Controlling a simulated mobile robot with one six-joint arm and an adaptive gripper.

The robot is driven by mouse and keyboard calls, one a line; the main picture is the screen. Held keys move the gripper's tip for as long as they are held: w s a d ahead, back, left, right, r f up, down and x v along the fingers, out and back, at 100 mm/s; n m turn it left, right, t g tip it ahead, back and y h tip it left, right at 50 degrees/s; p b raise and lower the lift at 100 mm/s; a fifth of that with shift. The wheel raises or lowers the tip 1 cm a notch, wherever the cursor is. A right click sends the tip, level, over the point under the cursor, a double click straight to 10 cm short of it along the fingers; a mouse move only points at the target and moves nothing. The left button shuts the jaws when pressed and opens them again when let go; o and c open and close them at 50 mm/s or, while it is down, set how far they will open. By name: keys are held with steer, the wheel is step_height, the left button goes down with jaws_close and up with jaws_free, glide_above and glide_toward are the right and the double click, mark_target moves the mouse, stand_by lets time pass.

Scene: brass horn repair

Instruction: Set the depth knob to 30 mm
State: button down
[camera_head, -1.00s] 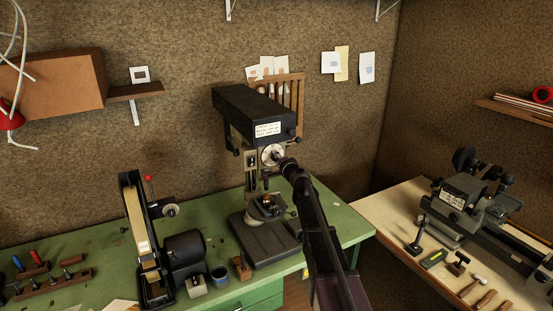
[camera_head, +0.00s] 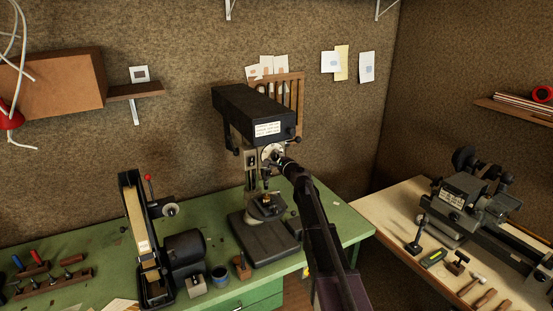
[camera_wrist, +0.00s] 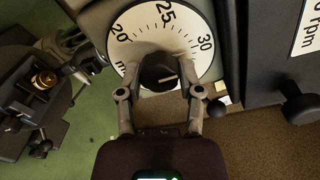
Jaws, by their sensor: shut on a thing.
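The depth knob (camera_wrist: 158,71) is black with a pale line and sits at the middle of a white dial (camera_wrist: 128,38) marked 20, 25 and 30. In the head view, my gripper (camera_head: 279,162) is at the front of the drill press (camera_head: 252,112) and covers part of the dial (camera_head: 272,150).
The press base (camera_head: 268,240) stands on the green bench (camera_head: 335,221), with a brass piece (camera_wrist: 44,80) low on the left in the wrist view. A black lever ball (camera_wrist: 302,109) sticks out at right. A belt sander (camera_head: 140,230) stands left of the press.

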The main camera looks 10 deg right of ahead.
steer(key=shift+c, duration=1.3)
jaws_free()
steer(key=shift+n, duration=0.5)
